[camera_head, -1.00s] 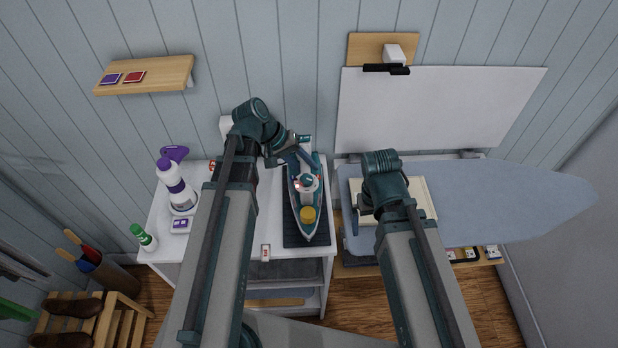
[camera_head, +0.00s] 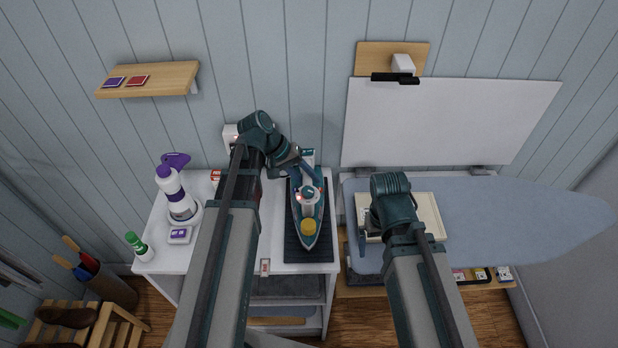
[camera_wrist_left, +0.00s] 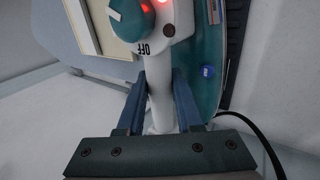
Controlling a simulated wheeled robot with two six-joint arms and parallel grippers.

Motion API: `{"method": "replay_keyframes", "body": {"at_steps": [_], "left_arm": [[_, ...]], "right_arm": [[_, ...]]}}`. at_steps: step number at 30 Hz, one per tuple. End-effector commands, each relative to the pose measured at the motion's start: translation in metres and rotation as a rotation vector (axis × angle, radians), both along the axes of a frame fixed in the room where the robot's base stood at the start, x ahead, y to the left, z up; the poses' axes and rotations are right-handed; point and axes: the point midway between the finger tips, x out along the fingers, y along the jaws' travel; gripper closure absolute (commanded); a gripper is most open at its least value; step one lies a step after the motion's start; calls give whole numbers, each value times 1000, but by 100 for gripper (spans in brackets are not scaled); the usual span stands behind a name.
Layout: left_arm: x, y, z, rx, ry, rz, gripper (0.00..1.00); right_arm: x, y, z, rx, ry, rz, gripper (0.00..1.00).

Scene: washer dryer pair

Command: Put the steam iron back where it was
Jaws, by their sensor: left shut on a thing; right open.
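The steam iron (camera_head: 309,228), teal and white with a yellow cap, is over a dark ribbed mat (camera_head: 293,247) on the white cabinet top. Whether it rests on the mat or hangs just above it I cannot tell. My left gripper (camera_head: 306,184) is shut on the iron's white handle; the left wrist view shows both fingers (camera_wrist_left: 160,95) pressed around it. A dial marked OFF and a red light on the iron (camera_wrist_left: 150,15) show there. My right gripper (camera_head: 366,222) is over the ironing board; its fingers are mostly hidden behind its wrist.
A purple-and-white spray bottle (camera_head: 175,190) and a green-capped bottle (camera_head: 138,246) stand at the left of the white cabinet (camera_head: 272,190). A blue-grey ironing board (camera_head: 520,220) with a cream panel (camera_head: 430,215) extends right. A wall shelf (camera_head: 165,78) hangs upper left.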

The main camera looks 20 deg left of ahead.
Motion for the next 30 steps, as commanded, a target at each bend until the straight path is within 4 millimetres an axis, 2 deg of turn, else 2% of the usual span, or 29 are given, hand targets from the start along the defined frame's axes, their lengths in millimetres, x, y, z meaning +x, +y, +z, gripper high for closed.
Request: {"method": "replay_keyframes", "body": {"at_steps": [7, 8, 12, 13, 23, 30], "left_arm": [[0, -1, -2, -2, 1, 0, 100], [0, 0, -2, 0, 0, 0, 64], [0, 0, -1, 0, 0, 0, 38], [0, 0, -1, 0, 0, 0, 36], [0, 0, 2, 0, 0, 0, 36], [-4, 15, 31, 0, 2, 2, 36]], "right_arm": [[0, 0, -2, 0, 0, 0, 0], [0, 0, -3, 0, 0, 0, 0], [0, 0, -2, 0, 0, 0, 0], [0, 0, -2, 0, 0, 0, 0], [0, 0, 2, 0, 0, 0, 0], [0, 0, 31, 0, 0, 1, 0]]}}
